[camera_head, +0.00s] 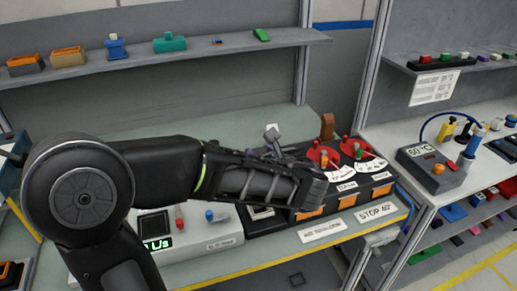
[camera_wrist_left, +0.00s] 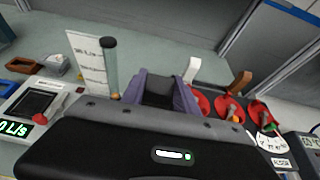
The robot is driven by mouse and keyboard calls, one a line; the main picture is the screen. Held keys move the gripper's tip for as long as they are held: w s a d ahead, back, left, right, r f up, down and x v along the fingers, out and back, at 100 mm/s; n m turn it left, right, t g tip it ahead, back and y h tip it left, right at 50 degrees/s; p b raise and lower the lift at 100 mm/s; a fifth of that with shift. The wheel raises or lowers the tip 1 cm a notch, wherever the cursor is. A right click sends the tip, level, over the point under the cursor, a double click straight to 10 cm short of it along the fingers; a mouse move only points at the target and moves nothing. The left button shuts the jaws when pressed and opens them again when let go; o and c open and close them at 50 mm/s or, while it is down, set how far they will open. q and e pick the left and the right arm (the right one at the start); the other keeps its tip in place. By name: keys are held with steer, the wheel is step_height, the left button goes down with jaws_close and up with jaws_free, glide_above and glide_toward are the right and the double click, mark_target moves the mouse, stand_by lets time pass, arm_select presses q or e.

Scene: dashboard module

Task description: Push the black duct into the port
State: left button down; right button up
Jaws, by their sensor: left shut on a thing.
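My left arm comes in from the left and reaches over the dashboard module. The left gripper (camera_head: 292,158) is over the middle of the module, in front of the red dials. In the left wrist view its two purple-grey fingers (camera_wrist_left: 160,95) are shut on a dark piece (camera_wrist_left: 158,88), which looks like the black duct. Most of that piece is hidden by the gripper body. In the head view my arm and gripper hide the duct. I cannot make out the port in either view. My right gripper is in neither view.
Red dials with handles (camera_head: 352,148) stand on the module's right part, close to the gripper. A display unit (camera_head: 212,232) is at its left. A grey-blue cylinder (camera_wrist_left: 110,70) stands left of the fingers. A temperature box (camera_head: 428,165) sits on the right table. Shelf items are behind.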

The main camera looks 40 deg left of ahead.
arm_select(q)
steer(key=shift+a+f, duration=0.1)
steer(key=shift+f, duration=0.1)
steer(key=shift+f+b, duration=2.65)
steer(key=shift+f, duration=0.1)
steer(key=shift+f+b, duration=1.7)
steer(key=shift+f, duration=0.05)
steer(key=c, duration=0.9)
jaws_free()
steer(key=shift+o, duration=0.2)
